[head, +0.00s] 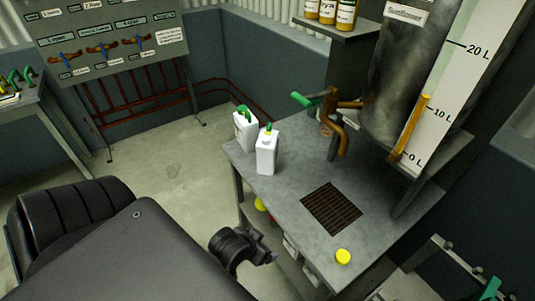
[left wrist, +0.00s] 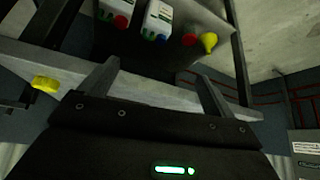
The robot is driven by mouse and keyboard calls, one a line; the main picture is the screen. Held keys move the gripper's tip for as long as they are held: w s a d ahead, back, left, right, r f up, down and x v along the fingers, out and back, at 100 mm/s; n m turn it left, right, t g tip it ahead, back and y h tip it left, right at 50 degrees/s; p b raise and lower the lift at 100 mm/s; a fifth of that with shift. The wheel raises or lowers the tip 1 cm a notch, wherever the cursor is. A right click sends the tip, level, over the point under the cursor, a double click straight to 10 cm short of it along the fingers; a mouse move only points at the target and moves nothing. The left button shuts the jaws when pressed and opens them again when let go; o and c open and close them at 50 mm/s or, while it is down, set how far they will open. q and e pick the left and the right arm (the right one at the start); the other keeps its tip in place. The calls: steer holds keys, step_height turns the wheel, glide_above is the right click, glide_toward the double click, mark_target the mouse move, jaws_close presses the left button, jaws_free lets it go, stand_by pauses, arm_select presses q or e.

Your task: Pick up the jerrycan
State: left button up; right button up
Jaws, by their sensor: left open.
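Two white jerrycans stand upright on the grey metal table (head: 300,240) in the head view. The rear jerrycan (head: 245,132) has a green top, and the front jerrycan (head: 266,154) has a green spout with yellow at its base. My left gripper (head: 270,258) is low beside the table's near left edge, well apart from both jerrycans. In the left wrist view, my left gripper's fingers (left wrist: 158,72) are spread with nothing between them. The two tabletop jerrycans cannot be made out in that view. My right gripper is not in view.
A yellow cap (head: 343,256) and a dark grate (head: 331,208) are on the tabletop. White containers (left wrist: 157,20) and a yellow funnel-like item (left wrist: 208,42) sit on the lower shelf. A green-handled tap (head: 302,100) and a metal tank (head: 405,70) stand behind the grate.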

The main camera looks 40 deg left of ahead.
arm_select(q)
steer(key=w+a+r+n+t+y, duration=0.3)
steer(key=w+a+t, duration=0.3)
steer(key=w, duration=0.6)
steer(key=n+t+y, duration=0.3)
steer(key=y, duration=0.2)
glide_toward(263, 155)
steer(key=w+a+f, duration=0.1)
steer(key=w+f, duration=0.1)
steer(key=w, duration=0.2)
steer(key=shift+a+r, duration=0.6)
steer(key=shift+r, duration=0.1)
steer(key=x, duration=0.5)
steer(key=shift+w+p, duration=0.25)
steer(key=shift+p, duration=0.05)
steer(key=shift+w+a+r, duration=0.15)
steer(key=shift+w, duration=0.15)
steer(key=p+x, duration=0.1)
steer(key=x, duration=0.3)
steer(key=shift+w, duration=0.35)
steer(key=c, duration=1.2)
